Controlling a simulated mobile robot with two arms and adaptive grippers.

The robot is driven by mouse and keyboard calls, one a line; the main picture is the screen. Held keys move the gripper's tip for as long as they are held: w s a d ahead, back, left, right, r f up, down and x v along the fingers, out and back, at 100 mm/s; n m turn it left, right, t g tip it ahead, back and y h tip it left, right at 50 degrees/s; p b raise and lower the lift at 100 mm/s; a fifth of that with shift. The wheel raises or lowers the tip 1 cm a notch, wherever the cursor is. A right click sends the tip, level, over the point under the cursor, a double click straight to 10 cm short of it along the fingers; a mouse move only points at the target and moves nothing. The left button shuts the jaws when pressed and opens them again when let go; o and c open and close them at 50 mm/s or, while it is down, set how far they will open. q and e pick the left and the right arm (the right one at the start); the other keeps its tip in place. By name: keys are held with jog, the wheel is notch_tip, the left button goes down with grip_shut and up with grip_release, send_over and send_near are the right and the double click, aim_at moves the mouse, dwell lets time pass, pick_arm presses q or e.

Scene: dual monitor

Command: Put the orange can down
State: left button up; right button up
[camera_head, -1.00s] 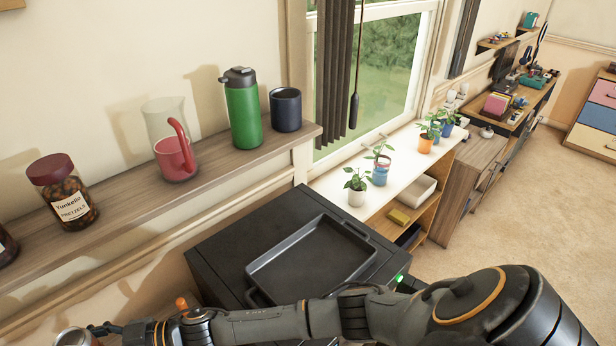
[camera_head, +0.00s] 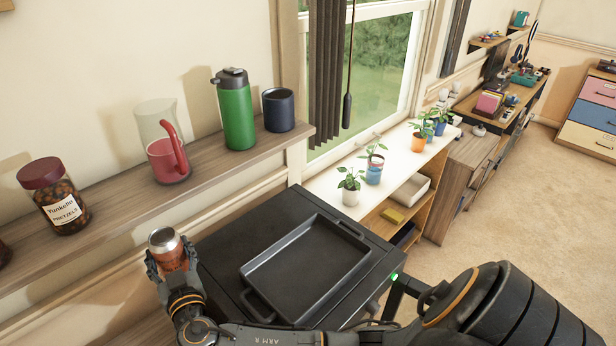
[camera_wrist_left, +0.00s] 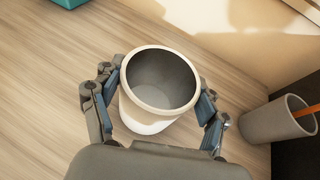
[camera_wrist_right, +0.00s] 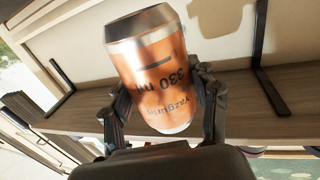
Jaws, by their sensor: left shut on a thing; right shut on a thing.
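The orange can (camera_head: 174,256) has a silver top and is in my right gripper (camera_head: 172,272), left of the black tray in the head view. In the right wrist view the can (camera_wrist_right: 155,72) looks tilted, with "330 ml" print upside down, and the fingers (camera_wrist_right: 165,100) are closed on both its sides. My left gripper (camera_wrist_left: 155,105) shows only in the left wrist view. It is shut around a white cup (camera_wrist_left: 148,122) with a grey inside, over or on a wooden surface.
A wooden shelf (camera_head: 120,205) holds a pretzel jar (camera_head: 53,197), a red-handled pitcher (camera_head: 168,158), a green flask (camera_head: 236,112) and a dark mug (camera_head: 279,110). A black tray (camera_head: 352,275) lies on a black cabinet (camera_head: 207,223). Another cup (camera_wrist_left: 278,122) stands beside the white one.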

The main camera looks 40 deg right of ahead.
jog(key=s+d+r+m+g+h, duration=0.2)
jog(key=s+d+m+g+h, duration=0.15)
jog(key=d+h, duration=0.35)
jog(key=y, duration=0.1)
send_over(224, 284)
jog(key=shift+m+t, duration=0.35)
jog(key=shift+t, duration=0.1)
notch_tip(224, 284, down, 10)
jog(key=shift+f, duration=0.15)
jog(key=shift+f, duration=0.1)
jog(key=o, duration=1.5)
jog(key=shift+f, duration=0.1)
jog(key=shift+c, duration=0.2)
